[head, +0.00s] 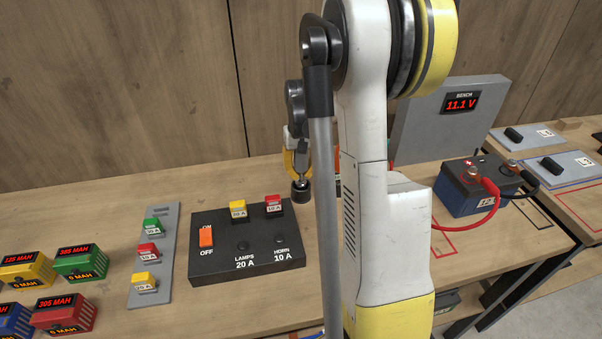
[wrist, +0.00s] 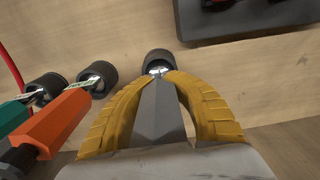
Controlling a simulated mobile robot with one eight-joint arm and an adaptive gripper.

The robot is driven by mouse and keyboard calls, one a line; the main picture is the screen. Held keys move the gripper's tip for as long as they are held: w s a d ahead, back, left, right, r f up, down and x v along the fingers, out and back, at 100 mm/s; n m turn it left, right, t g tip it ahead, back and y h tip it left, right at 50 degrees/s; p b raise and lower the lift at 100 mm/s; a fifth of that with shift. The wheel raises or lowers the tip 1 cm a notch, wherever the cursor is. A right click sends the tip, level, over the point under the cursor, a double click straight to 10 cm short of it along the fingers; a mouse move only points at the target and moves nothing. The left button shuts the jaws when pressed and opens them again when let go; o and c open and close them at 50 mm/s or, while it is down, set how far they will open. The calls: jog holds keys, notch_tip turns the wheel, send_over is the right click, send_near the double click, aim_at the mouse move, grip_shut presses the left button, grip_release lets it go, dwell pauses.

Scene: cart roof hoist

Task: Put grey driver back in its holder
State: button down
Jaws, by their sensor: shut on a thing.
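The grey driver (wrist: 161,112) is between the yellow fingers of my gripper (wrist: 163,76), which are shut on it. Its narrow end points at a black round cup (wrist: 158,58) just beyond the fingertips. I cannot tell whether the tip sits inside this cup or only in front of it. In the head view my gripper (head: 297,166) points down beside my arm, with the grey driver (head: 302,153) upright in it and the black cup (head: 300,191) directly below. An orange driver (wrist: 58,122) and a teal driver (wrist: 14,116) stand to the left, each by its own black cup.
A black fuse panel (head: 215,262) with an orange switch lies left of my gripper. A grey fuse strip (head: 164,215) and several coloured packs (head: 80,262) are further left. A blue battery (head: 465,200) with red and black leads stands right. My arm hides the middle.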

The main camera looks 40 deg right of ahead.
jog(key=shift+f+b, duration=0.85)
jog(key=shift+f, duration=0.35)
jog(key=c, duration=1.3)
grip_release()
jog(key=shift+r, duration=0.1)
jog(key=shift+c, duration=0.2)
notch_tip(320, 180, up, 12)
jog(key=shift+s, duration=0.1)
